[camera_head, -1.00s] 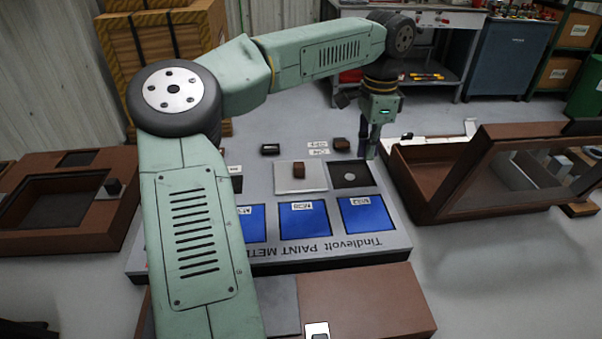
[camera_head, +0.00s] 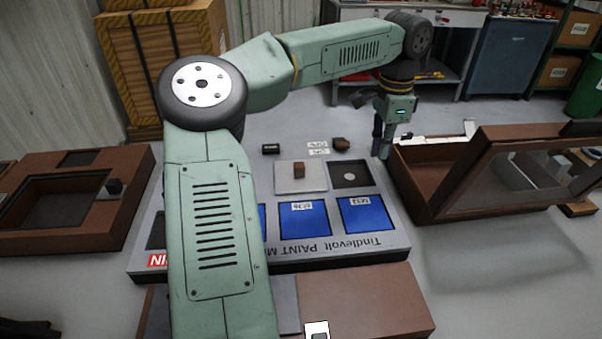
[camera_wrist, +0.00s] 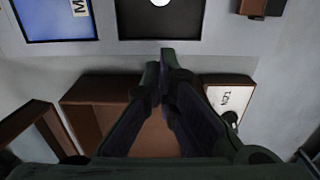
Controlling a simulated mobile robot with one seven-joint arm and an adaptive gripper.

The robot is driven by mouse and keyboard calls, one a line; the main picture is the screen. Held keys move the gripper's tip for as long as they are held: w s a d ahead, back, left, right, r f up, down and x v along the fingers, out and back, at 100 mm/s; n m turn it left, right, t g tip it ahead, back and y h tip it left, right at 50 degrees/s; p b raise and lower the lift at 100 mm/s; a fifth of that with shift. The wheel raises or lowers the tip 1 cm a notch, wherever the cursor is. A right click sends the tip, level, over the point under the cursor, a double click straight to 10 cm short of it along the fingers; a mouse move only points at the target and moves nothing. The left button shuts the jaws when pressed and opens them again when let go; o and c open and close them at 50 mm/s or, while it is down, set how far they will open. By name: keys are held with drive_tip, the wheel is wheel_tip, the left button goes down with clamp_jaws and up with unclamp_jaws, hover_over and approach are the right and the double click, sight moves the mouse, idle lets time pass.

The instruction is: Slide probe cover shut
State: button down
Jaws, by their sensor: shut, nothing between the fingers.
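The paint meter (camera_head: 335,243) is a light grey panel. Its probe cover is a pale square plate (camera_head: 287,187) with a brown knob (camera_head: 299,171) on top. The plate lies left of a dark square recess (camera_head: 363,182) that shows a pale round probe (camera_head: 349,177). The recess is uncovered and also shows in the wrist view (camera_wrist: 190,28). My gripper (camera_head: 382,154) is just right of the recess, pointing down, fingers together and empty. In the wrist view, my fingertips (camera_wrist: 168,52) appear just below the recess's edge. The cover plate is out of the wrist view.
Blue pads (camera_head: 360,215) lie along the near side of the panel. Another brown block (camera_head: 341,144) and a small dark block (camera_head: 271,149) sit at its far side. A brown box with a raised framed lid (camera_head: 440,200) stands close on the right. A brown tray (camera_head: 60,240) lies left.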

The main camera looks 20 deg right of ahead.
drive_tip(key=shift+d, duration=0.15)
drive_tip(key=d, duration=0.1)
drive_tip(key=d+p, duration=0.1)
drive_tip(key=d, duration=0.1)
drive_tip(key=shift+s, duration=0.35)
drive_tip(key=shift+a, duration=0.3)
idle(0.3)
wheel_tip(320, 180, up, 8)
drive_tip(key=p, duration=0.5)
idle(0.6)
